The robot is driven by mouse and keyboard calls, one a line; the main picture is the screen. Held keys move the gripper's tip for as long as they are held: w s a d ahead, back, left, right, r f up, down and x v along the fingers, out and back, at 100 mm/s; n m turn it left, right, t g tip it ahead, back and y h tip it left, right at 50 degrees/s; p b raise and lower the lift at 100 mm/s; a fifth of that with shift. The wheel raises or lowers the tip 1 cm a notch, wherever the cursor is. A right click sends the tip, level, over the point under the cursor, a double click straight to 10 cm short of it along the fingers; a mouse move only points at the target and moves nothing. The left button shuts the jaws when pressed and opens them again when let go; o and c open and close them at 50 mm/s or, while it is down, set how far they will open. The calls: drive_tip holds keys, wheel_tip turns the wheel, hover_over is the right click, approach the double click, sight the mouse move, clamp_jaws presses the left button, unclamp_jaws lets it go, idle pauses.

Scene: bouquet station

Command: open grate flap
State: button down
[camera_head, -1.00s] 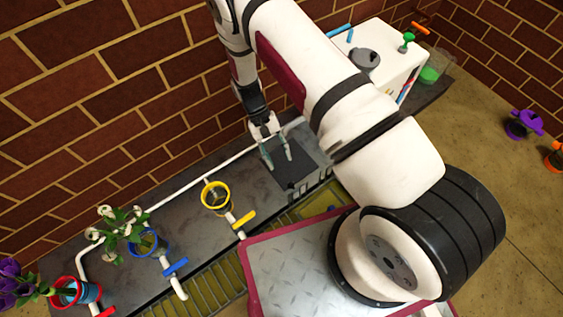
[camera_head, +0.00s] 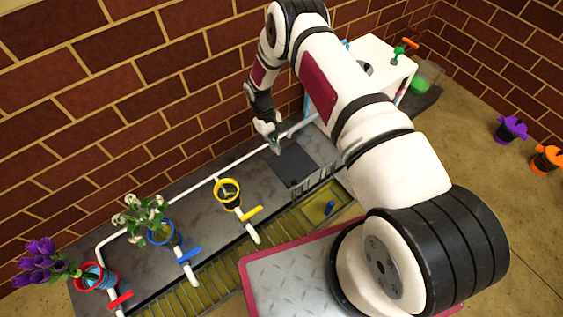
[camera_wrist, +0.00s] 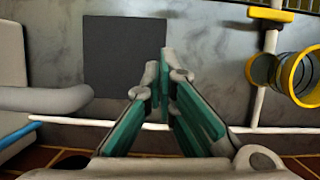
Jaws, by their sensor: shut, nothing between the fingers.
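A dark square plate (camera_head: 293,163), which looks like the flap, lies flat on the grey counter (camera_head: 262,197) near its right end. It also shows in the wrist view as a dark square (camera_wrist: 122,50). My gripper (camera_head: 277,149) is at the plate's back edge, toward the wall. In the wrist view my gripper's fingertips (camera_wrist: 164,66) are together and empty, by the plate's right edge. I cannot tell whether they touch it. A barred grate (camera_head: 312,187) shows at the counter's front edge, just in front of the plate.
Yellow (camera_head: 228,192), blue (camera_head: 161,234) and red (camera_head: 96,277) ring holders stand along the counter to the left, with valves and a white pipe. A white box (camera_head: 385,65) stands at the right. A small blue object (camera_head: 330,208) lies in the trough in front.

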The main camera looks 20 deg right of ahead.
drive_tip(key=b+x, duration=0.3)
drive_tip(key=x, duration=0.7)
drive_tip(key=shift+s+r, duration=0.1)
drive_tip(key=shift+s, duration=0.05)
drive_tip(key=shift+s+d+r, duration=0.25)
drive_tip(key=shift+s, duration=0.35)
drive_tip(key=shift+s+d+r, duration=0.2)
drive_tip(key=shift+s+d, duration=0.05)
drive_tip(key=shift+s, duration=0.4)
drive_tip(key=shift+s+d, duration=0.15)
drive_tip(key=shift+s, duration=0.3)
drive_tip(key=shift+r, duration=0.1)
drive_tip(key=s, duration=0.1)
drive_tip(key=s+d+r+p, duration=0.1)
drive_tip(key=shift+s+r, duration=0.2)
drive_tip(key=shift+s, duration=0.1)
